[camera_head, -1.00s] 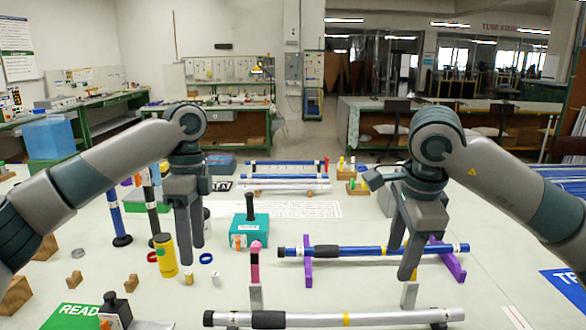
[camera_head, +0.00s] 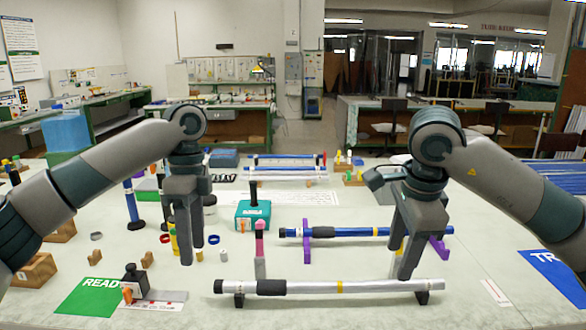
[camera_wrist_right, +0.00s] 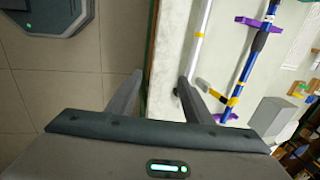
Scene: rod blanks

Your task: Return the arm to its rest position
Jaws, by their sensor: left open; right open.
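My left gripper (camera_head: 189,258) hangs open and empty over the left part of the table, in front of a yellow cylinder. My right gripper (camera_head: 408,268) hangs open with nothing seen between its fingers, over the right part of the table. It also shows in the right wrist view (camera_wrist_right: 160,92), its fingers apart at the table edge. A silver rod (camera_head: 310,287) with a black sleeve and yellow band lies on dark supports in front. A blue rod (camera_head: 350,231) lies behind it on purple supports, partly hidden by my right gripper.
A teal block (camera_head: 252,215) with a black post stands mid-table. A green READY mat (camera_head: 85,297) lies front left, with a black weight-like object (camera_head: 132,279) at its edge. A blue sign (camera_head: 556,272) lies at the right. More rods (camera_head: 285,173) rest at the back.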

